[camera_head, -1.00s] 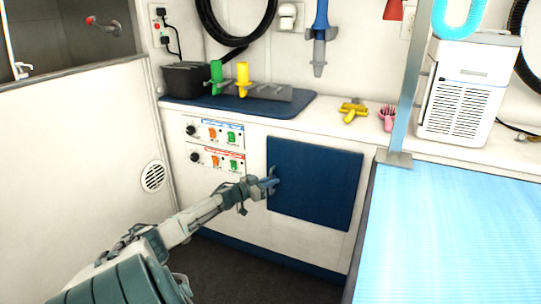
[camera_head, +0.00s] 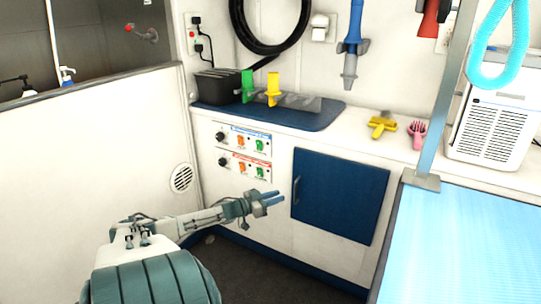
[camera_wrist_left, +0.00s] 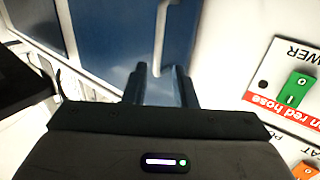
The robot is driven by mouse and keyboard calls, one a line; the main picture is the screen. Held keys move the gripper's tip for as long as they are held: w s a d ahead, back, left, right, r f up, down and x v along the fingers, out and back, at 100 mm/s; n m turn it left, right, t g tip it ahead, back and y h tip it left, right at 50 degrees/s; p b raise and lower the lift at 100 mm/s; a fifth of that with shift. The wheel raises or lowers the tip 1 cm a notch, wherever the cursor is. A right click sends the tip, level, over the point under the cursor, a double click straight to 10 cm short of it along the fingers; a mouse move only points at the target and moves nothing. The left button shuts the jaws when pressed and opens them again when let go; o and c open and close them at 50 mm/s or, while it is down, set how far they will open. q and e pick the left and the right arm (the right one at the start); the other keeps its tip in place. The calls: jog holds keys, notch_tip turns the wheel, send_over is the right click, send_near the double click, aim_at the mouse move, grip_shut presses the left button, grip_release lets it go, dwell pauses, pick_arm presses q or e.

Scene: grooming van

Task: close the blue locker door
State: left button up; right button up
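The blue locker door (camera_head: 345,200) is in the front of the white cabinet, right of the control panel. It looks flush with the cabinet front, with no visible gap. Its upright handle (camera_head: 296,190) is near its left edge. My left gripper (camera_head: 275,199) is just left of the door, pointing towards it, apart from the handle and empty. In the left wrist view the two fingers (camera_wrist_left: 160,85) stand apart with a gap between them, and the blue door (camera_wrist_left: 105,30) is beyond them. My right gripper is not in view.
The control panel (camera_head: 243,150) with switches is above my left gripper. A white partition wall (camera_head: 95,150) stands at the left. A blue-topped table (camera_head: 460,250) with a post is at the right. Dark floor (camera_head: 250,270) is clear below the cabinet.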

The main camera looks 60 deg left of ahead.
pick_arm(q)
jog(key=shift+s+f, duration=0.1)
jog(key=shift+s, duration=0.9)
